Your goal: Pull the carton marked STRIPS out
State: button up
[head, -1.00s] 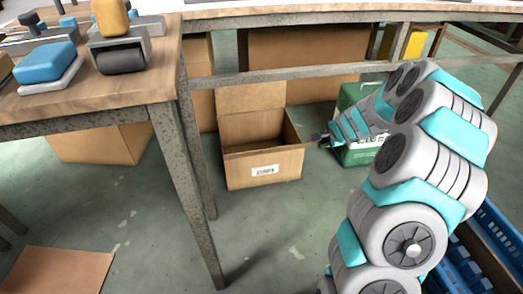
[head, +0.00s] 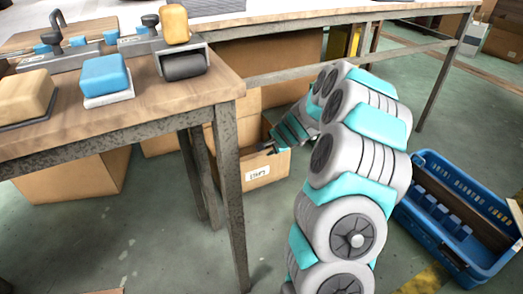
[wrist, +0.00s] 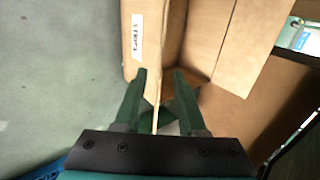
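The brown open carton (head: 252,181) stands on the floor under the tables, a white label on its front; the print is too small to read surely. In the wrist view its front wall (wrist: 146,68) runs up the middle, with the label (wrist: 137,37) on the left face. My gripper (head: 268,147) is at the carton's front rim in the head view, partly hidden by my arm. In the wrist view my gripper (wrist: 160,85) has its fingers apart, one on each side of the wall, with a visible gap.
A wooden table (head: 130,107) with metal legs stands close at left, holding blocks and rollers. A long table (head: 300,20) runs above the carton. Another brown carton (head: 75,178) is under the left table. A blue crate (head: 440,245) is on the floor at right.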

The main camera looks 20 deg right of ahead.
jog(key=shift+w+f, duration=0.1)
jog(key=b+x, duration=0.1)
jog(key=x, duration=0.6)
jog(key=shift+w+f+b, duration=0.15)
jog(key=shift+f+b, duration=0.15)
jog(key=shift+c, duration=0.2)
grip_shut()
dwell(0.5)
